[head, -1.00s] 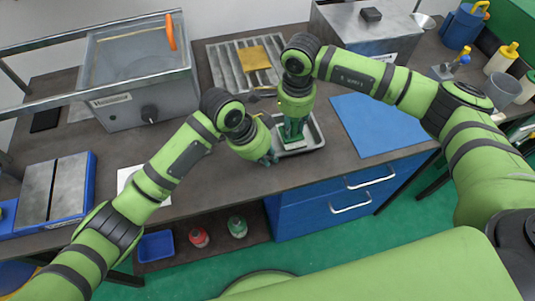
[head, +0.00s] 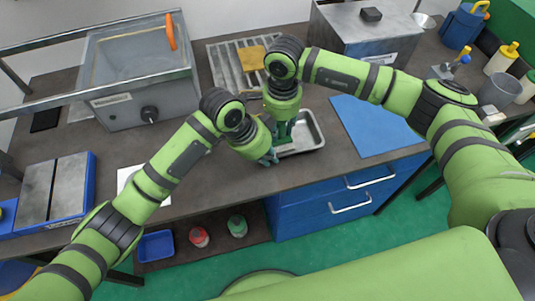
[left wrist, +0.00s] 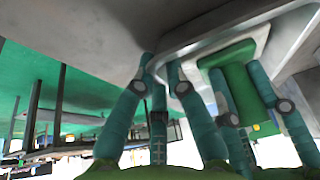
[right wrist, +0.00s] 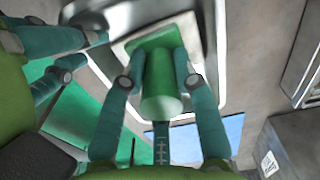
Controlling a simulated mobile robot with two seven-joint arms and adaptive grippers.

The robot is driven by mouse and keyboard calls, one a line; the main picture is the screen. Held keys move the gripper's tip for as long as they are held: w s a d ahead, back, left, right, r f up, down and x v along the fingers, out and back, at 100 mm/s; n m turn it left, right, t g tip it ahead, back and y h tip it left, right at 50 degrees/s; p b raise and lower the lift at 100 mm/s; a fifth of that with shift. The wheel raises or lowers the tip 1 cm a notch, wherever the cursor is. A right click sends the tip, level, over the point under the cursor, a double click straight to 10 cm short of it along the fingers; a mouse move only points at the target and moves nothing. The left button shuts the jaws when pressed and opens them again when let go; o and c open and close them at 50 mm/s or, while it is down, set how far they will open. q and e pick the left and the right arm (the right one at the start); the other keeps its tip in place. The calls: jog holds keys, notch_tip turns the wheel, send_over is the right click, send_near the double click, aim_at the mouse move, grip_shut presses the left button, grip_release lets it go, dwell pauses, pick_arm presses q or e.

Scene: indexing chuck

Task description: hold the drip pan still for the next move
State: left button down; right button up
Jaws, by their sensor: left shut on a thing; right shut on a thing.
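The drip pan (head: 314,134) is a shallow grey metal tray on the bench near its front edge. Its rim shows in the left wrist view (left wrist: 215,28). My left gripper (head: 268,158) is shut on the pan's near left rim, with its fingers (left wrist: 160,65) at the edge. My right gripper (head: 284,132) points down over the left part of the pan. It is shut on a green block with a rounded grip (right wrist: 160,75), which has a pale plate under it. The block is inside the pan's outline; whether it touches the floor is hidden.
A blue mat (head: 375,125) lies right of the pan. A slatted metal rack (head: 228,72) with a yellow piece (head: 250,58) is behind. A grey transparent-topped box (head: 140,75) stands back left, and a white sheet (head: 128,182) lies left of the grippers.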

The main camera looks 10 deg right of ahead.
pick_arm(q)
jog(key=shift+f, duration=0.1)
pick_arm(e)
jog(key=shift+r, duration=4.4)
pick_arm(q)
jog(key=c, duration=1.2)
grip_release()
jog(key=v, duration=0.8)
pick_arm(e)
jog(key=shift+f, duration=0.1)
